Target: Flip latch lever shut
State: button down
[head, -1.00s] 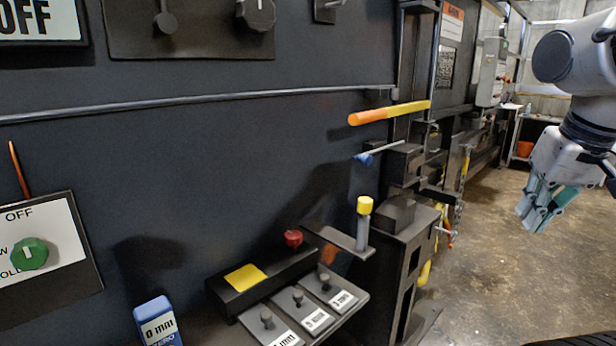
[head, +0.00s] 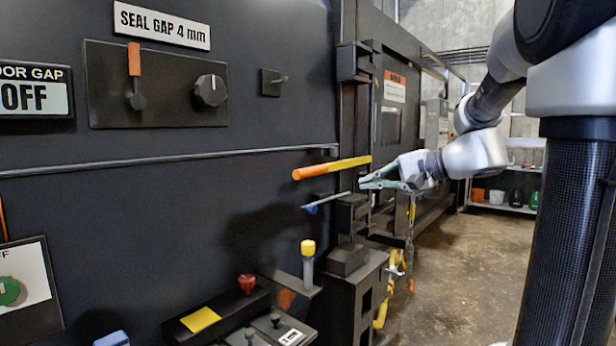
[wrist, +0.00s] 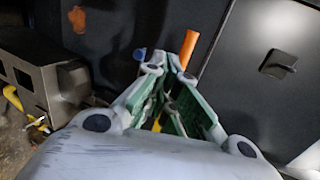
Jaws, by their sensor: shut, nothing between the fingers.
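A long lever with an orange end and a yellow shaft (head: 332,168) sticks out from the dark machine front. Its orange end shows in the wrist view (wrist: 188,48), just beyond my fingers. A thinner grey lever with a blue tip (head: 325,202) is below it; the blue tip shows in the wrist view (wrist: 140,54). I cannot tell for sure which of the two is the latch lever. My gripper (head: 363,181) is shut and empty, close to the yellow part's right end. Whether it touches the lever is unclear.
A dark block bracket (head: 350,215) stands under the levers. A yellow-capped post (head: 308,262) and a red knob (head: 246,284) are lower left. A grey rail (head: 170,163) runs along the panel. Open floor (head: 455,260) lies right of the machine.

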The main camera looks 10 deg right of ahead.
aim_at(305, 169)
jog(key=shift+n+t+y, duration=0.3)
jog(key=shift+t+y, duration=0.3)
jog(key=r+x, duration=0.1)
jog(key=x, duration=0.4)
jog(key=r+x, duration=0.1)
jog(key=x, duration=0.4)
jog(key=r+x, duration=0.1)
jog(key=x, duration=0.4)
jog(key=shift+w+a+r, duration=0.15)
jog(key=shift+a+r, duration=0.1)
jog(key=shift+a, duration=0.2)
jog(key=shift+w+a, duration=0.1)
jog(key=x, duration=0.3)
jog(key=shift+w+a+r, duration=0.25)
jog(key=shift+a, duration=0.1)
jog(key=shift+w+a+r, duration=0.1)
jog(key=shift+r, duration=0.15)
